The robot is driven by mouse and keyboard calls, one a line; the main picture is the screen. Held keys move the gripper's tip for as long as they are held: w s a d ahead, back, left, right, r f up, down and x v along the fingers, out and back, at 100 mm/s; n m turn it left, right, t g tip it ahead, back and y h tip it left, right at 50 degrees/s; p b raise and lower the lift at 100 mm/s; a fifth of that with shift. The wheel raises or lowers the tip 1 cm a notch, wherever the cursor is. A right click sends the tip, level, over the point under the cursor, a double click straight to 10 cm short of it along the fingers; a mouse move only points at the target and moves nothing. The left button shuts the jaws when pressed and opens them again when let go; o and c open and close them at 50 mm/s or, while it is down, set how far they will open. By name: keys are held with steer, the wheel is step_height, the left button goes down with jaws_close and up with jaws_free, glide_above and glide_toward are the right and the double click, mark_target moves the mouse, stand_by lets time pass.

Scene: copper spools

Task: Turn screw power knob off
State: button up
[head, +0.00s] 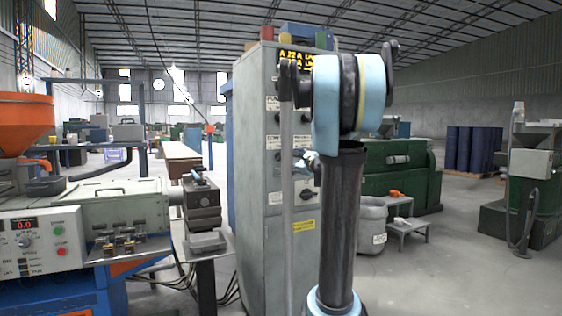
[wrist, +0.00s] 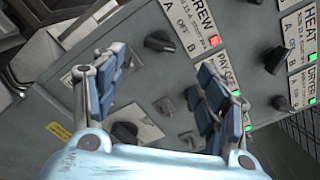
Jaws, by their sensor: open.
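In the wrist view, the screw power knob (wrist: 160,41) is a dark rotary knob on a grey panel (wrist: 150,75). A white label reading "SCREW" (wrist: 200,14) is beside it, with A, OFF and B marks and a lit red lamp (wrist: 213,41). I cannot tell which mark the knob points at. My gripper (wrist: 158,75) is open and empty, its blue-padded fingers spread to both sides. The knob appears above and between the fingertips in the picture, apart from them. In the head view, my arm covers part of the control cabinet (head: 255,150), and the screw knob cannot be made out.
Other dark knobs sit close by: one beside the "HEAT" label (wrist: 275,60) and one low between my fingers (wrist: 125,132). Several green lamps are lit. In the head view, an orange-hopper machine (head: 120,205) stands left of the cabinet, and a grey bin (head: 371,222) stands right.

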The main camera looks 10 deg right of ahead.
mark_target(281, 157)
steer(key=x, duration=1.2)
steer(key=shift+w, duration=0.1)
steer(key=c, duration=1)
